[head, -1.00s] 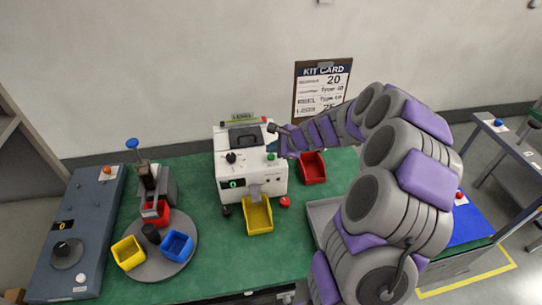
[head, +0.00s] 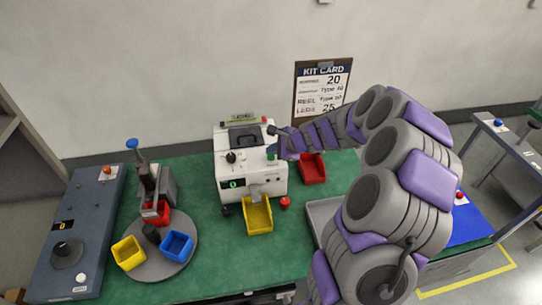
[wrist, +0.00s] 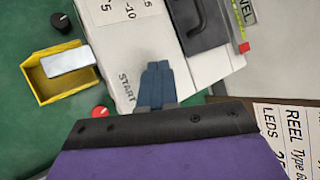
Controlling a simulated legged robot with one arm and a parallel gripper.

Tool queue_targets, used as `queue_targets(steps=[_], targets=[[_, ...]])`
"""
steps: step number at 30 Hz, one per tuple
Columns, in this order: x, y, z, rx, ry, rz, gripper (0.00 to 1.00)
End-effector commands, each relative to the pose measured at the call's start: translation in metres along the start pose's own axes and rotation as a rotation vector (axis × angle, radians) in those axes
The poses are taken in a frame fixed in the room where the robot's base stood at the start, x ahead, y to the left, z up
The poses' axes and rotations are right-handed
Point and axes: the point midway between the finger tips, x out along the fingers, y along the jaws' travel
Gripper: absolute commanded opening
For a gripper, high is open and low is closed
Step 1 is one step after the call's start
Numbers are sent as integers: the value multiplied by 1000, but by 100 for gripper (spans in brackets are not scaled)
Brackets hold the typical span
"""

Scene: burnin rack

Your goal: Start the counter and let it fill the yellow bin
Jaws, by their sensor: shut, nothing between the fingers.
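The white counter (head: 236,180) stands mid-table, with a small display (head: 233,183) that seems to read 0 in green. The yellow bin (head: 258,229) sits in front of it under the metal chute (head: 255,192). The bin also shows in the wrist view (wrist: 41,86), the chute covering part of it; I see no parts inside. My gripper (wrist: 157,66) is shut and empty, its blue-grey fingertips over the counter top beside the START label (wrist: 127,87). In the head view my gripper (head: 272,152) is at the counter's right front corner. The green button is hidden behind the fingers; contact cannot be told.
A red knob (head: 285,202) lies right of the yellow bin and a black knob (head: 226,210) left. A red bin (head: 312,168) stands right of the counter. A turntable (head: 190,255) with small bins is at left. The green table front is clear.

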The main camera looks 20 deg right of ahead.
Motion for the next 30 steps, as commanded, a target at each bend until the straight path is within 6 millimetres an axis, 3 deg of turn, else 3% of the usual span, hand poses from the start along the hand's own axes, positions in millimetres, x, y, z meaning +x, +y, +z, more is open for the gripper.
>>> queue_targets(steps=[30], targets=[[7, 5, -4, 1, -1, 1, 0]])
